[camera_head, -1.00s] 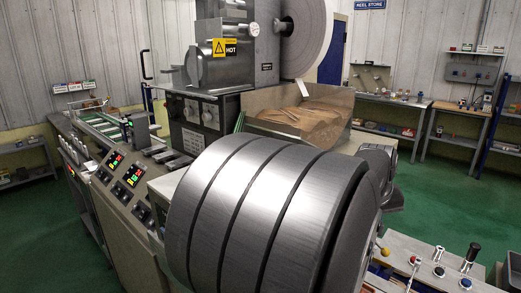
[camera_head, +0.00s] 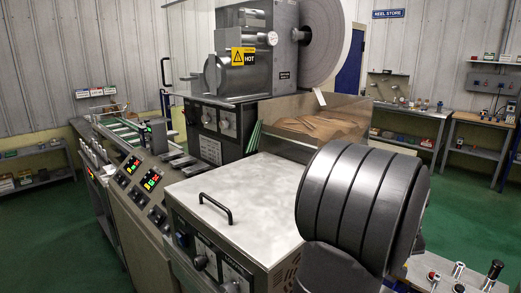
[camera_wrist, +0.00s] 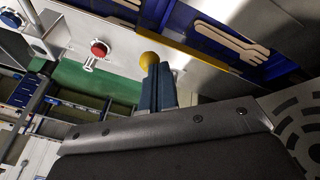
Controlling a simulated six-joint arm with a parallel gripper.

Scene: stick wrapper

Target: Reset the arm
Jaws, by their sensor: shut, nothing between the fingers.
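My gripper (camera_wrist: 158,75) shows in the wrist view with its two blue-grey fingers together and nothing between them. A yellow ball knob (camera_wrist: 148,60) appears just beyond the fingertips; I cannot tell whether they touch it. The dark wrist housing fills the bottom of that view. In the head view a large grey banded part of my arm (camera_head: 365,205) stands at the right front, and my fingers are hidden there.
A wrapping machine has a HOT sign (camera_head: 243,56), a white reel (camera_head: 323,40) and a bin of wooden sticks (camera_head: 318,128). A steel lid (camera_head: 260,195) with a black handle lies in front. Fork-shaped wooden pieces (camera_wrist: 228,42) and a red knob (camera_wrist: 99,48) show in the wrist view.

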